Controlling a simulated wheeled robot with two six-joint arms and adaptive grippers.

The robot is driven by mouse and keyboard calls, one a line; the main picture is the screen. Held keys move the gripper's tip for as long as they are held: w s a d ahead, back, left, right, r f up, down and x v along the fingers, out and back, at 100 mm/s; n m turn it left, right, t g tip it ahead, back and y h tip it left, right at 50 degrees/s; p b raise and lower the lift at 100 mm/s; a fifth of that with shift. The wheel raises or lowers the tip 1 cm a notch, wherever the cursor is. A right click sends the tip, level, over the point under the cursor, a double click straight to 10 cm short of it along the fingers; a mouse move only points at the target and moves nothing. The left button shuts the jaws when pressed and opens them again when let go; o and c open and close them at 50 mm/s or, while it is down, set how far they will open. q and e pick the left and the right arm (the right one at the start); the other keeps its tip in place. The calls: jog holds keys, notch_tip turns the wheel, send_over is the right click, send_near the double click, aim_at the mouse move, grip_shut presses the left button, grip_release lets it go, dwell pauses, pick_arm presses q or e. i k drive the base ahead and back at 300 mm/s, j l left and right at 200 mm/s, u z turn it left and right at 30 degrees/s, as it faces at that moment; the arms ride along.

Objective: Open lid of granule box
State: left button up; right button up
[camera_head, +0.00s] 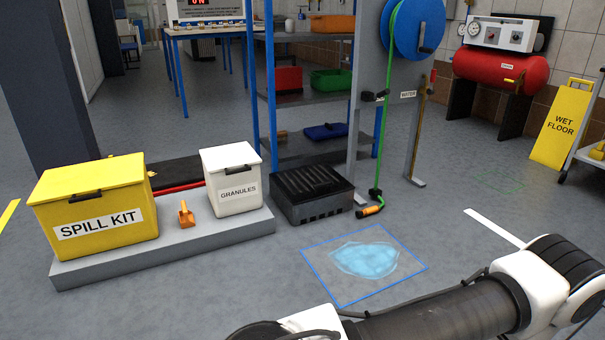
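The granule box (234,187) is a white box labelled GRANULES. It stands on the right part of a low grey platform (165,256). Its white lid (229,158) is shut, with a dark handle (241,168) at the front edge of the top. No gripper is near the box. An arm of mine crosses the lower right corner of the view, but its gripper does not show. My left gripper is not in view.
A yellow SPILL KIT box (97,213) and an orange scoop (186,214) sit left of the granule box. A black crate (312,194) stands close to its right. A blue puddle (368,259) lies inside a blue floor outline. A wet-floor sign (561,124) stands at right.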

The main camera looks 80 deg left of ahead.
aim_at(226, 158)
jog(key=u, duration=2.95)
jog(key=i+j+z, duration=0.2)
jog(key=z, duration=0.25)
jog(key=i+j+z, duration=0.15)
jog(key=j+z, duration=0.3)
jog(key=i+l, duration=0.05)
jog(key=l, duration=0.05)
